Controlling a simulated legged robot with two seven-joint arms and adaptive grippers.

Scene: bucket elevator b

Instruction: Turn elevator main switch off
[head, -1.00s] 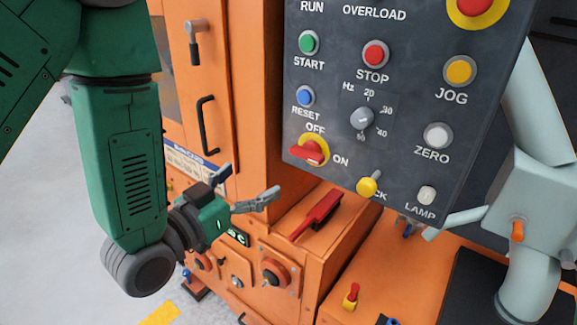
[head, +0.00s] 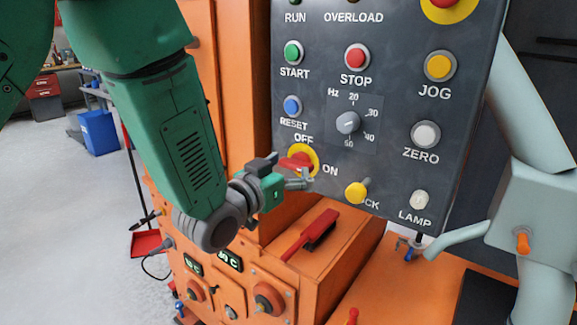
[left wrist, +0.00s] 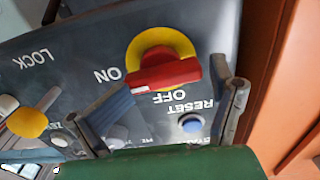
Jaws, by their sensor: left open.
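The main switch is a red handle on a yellow disc (head: 313,154) with OFF and ON labels, low on the left side of the dark panel. In the left wrist view the red handle (left wrist: 165,73) lies across the disc, roughly in line with the ON label, which reads upside down there. My left gripper (head: 284,172) is open just in front of the switch and partly covers it in the head view. In the left wrist view its two fingers stand apart, and the handle shows beyond the gap between them. I cannot tell whether they touch it. My right gripper is not in view.
The dark panel (head: 390,115) carries several other buttons close by, including the blue RESET button (head: 292,106) and a yellow LOCK knob (head: 356,193). A red lever (head: 310,235) sits on the orange machine below. A pale blue-grey bracket (head: 530,215) stands at the right.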

